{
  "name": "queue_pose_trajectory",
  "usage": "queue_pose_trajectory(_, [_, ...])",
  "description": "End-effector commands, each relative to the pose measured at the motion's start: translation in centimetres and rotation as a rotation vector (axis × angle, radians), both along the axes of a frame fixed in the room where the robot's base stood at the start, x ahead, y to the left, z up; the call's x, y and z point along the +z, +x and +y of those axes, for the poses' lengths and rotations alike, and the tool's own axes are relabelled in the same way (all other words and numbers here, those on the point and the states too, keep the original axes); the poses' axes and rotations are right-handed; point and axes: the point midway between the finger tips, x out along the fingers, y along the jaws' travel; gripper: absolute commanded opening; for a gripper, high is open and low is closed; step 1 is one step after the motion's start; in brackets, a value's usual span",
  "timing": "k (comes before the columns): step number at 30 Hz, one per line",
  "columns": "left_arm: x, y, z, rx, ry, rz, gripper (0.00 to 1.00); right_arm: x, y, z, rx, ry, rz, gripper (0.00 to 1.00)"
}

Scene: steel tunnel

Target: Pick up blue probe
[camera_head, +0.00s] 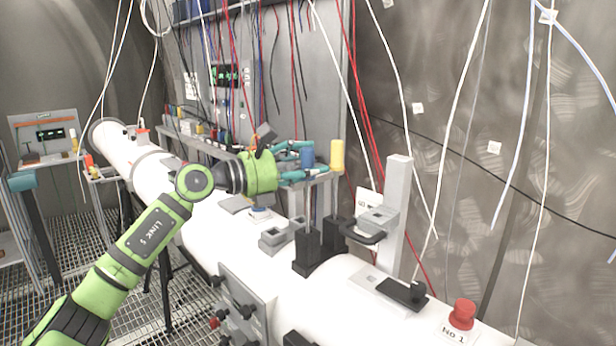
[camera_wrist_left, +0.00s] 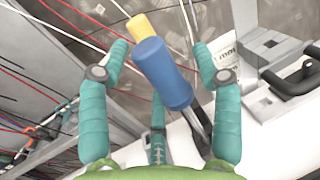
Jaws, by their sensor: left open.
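The blue probe (camera_head: 307,158) stands beside a yellow probe (camera_head: 337,154) above the white tube. In the left wrist view the blue probe (camera_wrist_left: 162,74) has a thick blue handle, with a dark and silvery part running down from it. The yellow probe (camera_wrist_left: 141,27) shows just beyond it. My left gripper (camera_head: 312,163) has its teal fingers spread around the blue handle. In the left wrist view the gripper (camera_wrist_left: 161,54) is open, with a finger on each side of the handle and visible gaps. My right gripper is out of view.
The large white tube (camera_head: 230,240) runs below my left arm. A grey upright block (camera_head: 397,205) with a dark handle stands to the right of the probes. A red knob (camera_head: 462,314) is at the lower right. Red and white cables (camera_head: 347,85) hang close by.

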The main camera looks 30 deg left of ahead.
Motion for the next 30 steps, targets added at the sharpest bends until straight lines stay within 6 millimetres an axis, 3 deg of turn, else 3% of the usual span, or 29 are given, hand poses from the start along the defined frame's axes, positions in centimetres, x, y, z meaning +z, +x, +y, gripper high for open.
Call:
queue_pose_trajectory(2, [0.0,0.0,0.0,0.0,0.0,0.0,0.65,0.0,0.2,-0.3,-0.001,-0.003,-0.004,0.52])
queue_pose_trajectory(7, [0.0,0.0,0.0,0.0,0.0,0.0,0.01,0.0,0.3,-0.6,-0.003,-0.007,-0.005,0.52])
queue_pose_trajectory(23, [0.3,-0.1,-0.1,-0.003,-0.004,0.0,0.0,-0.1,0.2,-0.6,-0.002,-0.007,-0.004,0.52])
queue_pose_trajectory(30, [2.6,-0.1,-0.2,-0.006,-0.007,-0.004,0.0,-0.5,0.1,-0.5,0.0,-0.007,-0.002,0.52])
